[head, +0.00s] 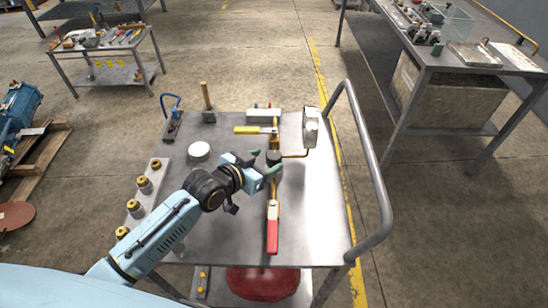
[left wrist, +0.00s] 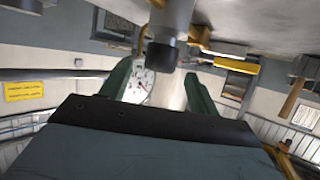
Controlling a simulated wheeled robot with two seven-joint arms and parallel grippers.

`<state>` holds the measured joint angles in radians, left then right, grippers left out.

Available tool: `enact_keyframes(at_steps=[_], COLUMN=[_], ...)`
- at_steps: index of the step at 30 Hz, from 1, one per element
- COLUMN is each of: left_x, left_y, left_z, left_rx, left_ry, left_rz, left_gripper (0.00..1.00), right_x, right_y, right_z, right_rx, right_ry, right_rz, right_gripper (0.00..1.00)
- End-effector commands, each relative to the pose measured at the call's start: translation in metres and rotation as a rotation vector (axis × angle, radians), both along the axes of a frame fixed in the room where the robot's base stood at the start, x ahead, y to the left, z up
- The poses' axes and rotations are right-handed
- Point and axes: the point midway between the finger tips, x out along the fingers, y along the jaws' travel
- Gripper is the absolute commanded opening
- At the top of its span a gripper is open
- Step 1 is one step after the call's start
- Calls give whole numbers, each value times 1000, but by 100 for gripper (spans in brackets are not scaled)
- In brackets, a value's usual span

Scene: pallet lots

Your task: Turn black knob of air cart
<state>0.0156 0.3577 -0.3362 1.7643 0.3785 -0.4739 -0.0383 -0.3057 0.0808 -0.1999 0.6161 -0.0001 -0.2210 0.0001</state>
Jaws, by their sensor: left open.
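The air cart (head: 215,235) is a grey metal cart with a curved tube handle on its right. The black knob (head: 273,157) sits on the brass and grey fittings near the middle of its top. In the left wrist view the black knob (left wrist: 162,55) shows on a pale cylinder, near the tips of the green fingers. My left gripper (head: 265,163) is open, its fingertips close by the knob. The left gripper (left wrist: 160,82) shows its fingers spread apart; I cannot tell whether they touch the knob. My right gripper is not in view.
A red lever handle (head: 272,232) lies just in front of the knob and a yellow one (head: 248,130) behind it. A white gauge (head: 311,127) stands to the right. Brass-topped fittings (head: 145,186) line the cart's left. A workbench (head: 440,62) stands at back right.

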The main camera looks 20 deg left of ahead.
Motion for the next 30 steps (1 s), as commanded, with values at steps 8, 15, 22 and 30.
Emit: enact_keyframes(at_steps=[8, 15, 22, 30], left_x=[33, 40, 39, 39], left_y=[-14, -17, -16, -16], left_z=[-16, -18, -18, -18], left_rx=[-1, -1, -1, -1], left_ry=[0, 0, 0, 0], left_rz=[0, 0, 0, 0], left_gripper=[61, 61, 56, 21], right_x=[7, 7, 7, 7], right_y=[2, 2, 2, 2], right_z=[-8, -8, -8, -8], right_rx=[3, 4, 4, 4], right_ry=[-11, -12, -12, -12], right_rz=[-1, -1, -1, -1], right_gripper=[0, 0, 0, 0])
